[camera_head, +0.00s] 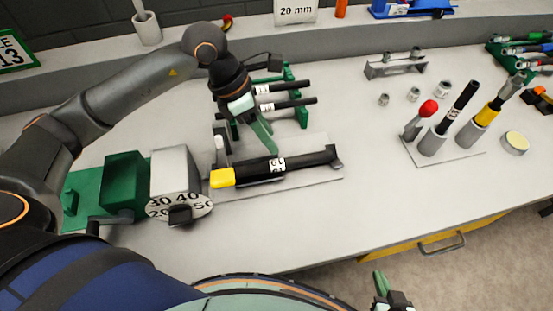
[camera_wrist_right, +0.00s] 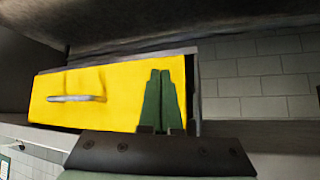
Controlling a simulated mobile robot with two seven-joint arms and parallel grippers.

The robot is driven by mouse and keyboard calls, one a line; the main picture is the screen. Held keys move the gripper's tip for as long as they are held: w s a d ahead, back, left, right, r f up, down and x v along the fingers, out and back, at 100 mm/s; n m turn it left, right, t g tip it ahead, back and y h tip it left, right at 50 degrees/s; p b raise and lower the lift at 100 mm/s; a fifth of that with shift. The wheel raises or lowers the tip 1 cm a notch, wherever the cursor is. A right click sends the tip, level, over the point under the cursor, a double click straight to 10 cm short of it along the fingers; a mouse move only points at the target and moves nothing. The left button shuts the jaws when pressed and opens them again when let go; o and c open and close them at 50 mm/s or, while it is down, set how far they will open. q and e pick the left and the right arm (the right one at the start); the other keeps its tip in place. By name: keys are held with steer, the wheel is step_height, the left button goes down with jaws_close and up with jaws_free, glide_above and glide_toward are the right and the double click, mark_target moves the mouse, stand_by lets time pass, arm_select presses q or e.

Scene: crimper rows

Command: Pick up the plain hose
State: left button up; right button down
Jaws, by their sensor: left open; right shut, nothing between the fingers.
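Several black hoses are in the head view, and I cannot tell for sure which is the plain one. Two with white labels (camera_head: 290,104) lie in a green rack (camera_head: 302,118). One lies along a low grey holder (camera_head: 320,178), with a white label (camera_head: 277,164) and a yellow piece (camera_head: 222,177) at its left end. A black labelled hose (camera_head: 459,104) and a yellow-banded one (camera_head: 494,104) stand upright in grey cups at the right. My left gripper (camera_head: 262,145) is open, fingers down just above the lying hose; contact is unclear. My right gripper (camera_head: 382,285) is shut and empty; its fingers show in the wrist view (camera_wrist_right: 163,100).
A green and grey machine (camera_head: 175,172) with a numbered dial stands left of the holder. A red-topped tool (camera_head: 424,112) stands by the upright hoses. Small metal fittings (camera_head: 414,94) lie behind. The front middle of the bench is clear. A yellow drawer (camera_wrist_right: 85,97) is below.

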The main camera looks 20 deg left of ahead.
mark_target(284, 160)
arm_select(q)
steer(key=x, duration=0.8)
steer(key=shift+w+a+f+p, duration=0.1)
steer(key=shift+f+p, duration=0.25)
steer(key=shift+f, duration=0.15)
jaws_close()
